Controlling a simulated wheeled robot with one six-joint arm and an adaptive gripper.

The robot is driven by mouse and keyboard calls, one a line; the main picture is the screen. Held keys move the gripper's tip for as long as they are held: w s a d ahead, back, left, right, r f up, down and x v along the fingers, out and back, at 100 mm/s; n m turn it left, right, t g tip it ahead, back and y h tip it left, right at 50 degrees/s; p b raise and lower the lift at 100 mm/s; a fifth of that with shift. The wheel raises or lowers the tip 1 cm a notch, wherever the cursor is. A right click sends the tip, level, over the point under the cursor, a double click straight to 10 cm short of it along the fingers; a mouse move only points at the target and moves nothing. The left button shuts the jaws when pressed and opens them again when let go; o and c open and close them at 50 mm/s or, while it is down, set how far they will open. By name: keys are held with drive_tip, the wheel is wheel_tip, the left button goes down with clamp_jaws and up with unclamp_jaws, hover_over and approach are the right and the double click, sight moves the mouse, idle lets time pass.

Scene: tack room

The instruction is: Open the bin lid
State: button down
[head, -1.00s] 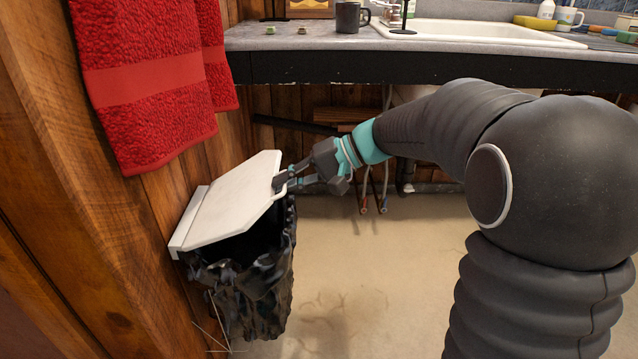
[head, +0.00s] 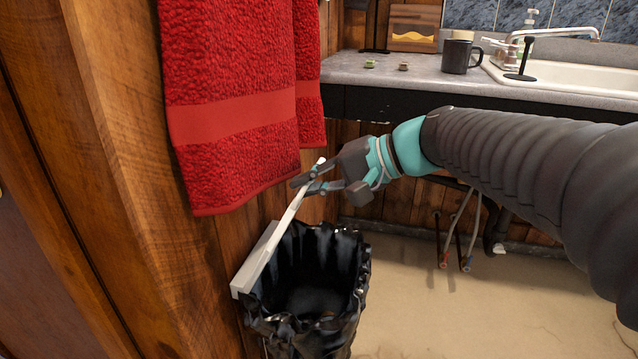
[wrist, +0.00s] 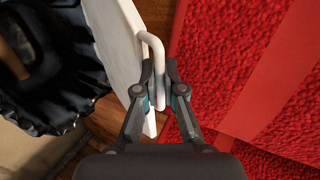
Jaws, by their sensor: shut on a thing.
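The bin (head: 310,290) is lined with a black bag and stands against the wooden wall, its mouth uncovered. Its white lid (head: 282,228) is tilted up steeply from the hinge strip (head: 253,258) at the wall side, seen nearly edge-on in the head view. My gripper (head: 305,183) is at the lid's upper free edge. In the wrist view my gripper (wrist: 160,85) is shut on the white handle (wrist: 154,50) of the lid (wrist: 118,45). The open black bag (wrist: 45,65) shows at the left there.
Red towels (head: 230,100) hang on the wall right above and beside the lid and my gripper; whether they touch is unclear. A counter (head: 410,75) with a dark mug (head: 459,55) and a sink (head: 570,78) is behind. The floor (head: 430,300) right of the bin is clear.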

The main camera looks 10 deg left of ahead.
drive_tip(key=shift+s+a+f, duration=0.1)
drive_tip(key=shift+f, duration=0.25)
drive_tip(key=c, duration=1.3)
unclamp_jaws()
drive_tip(key=shift+a, duration=0.15)
drive_tip(key=shift+r, duration=0.15)
drive_tip(key=v, duration=1.2)
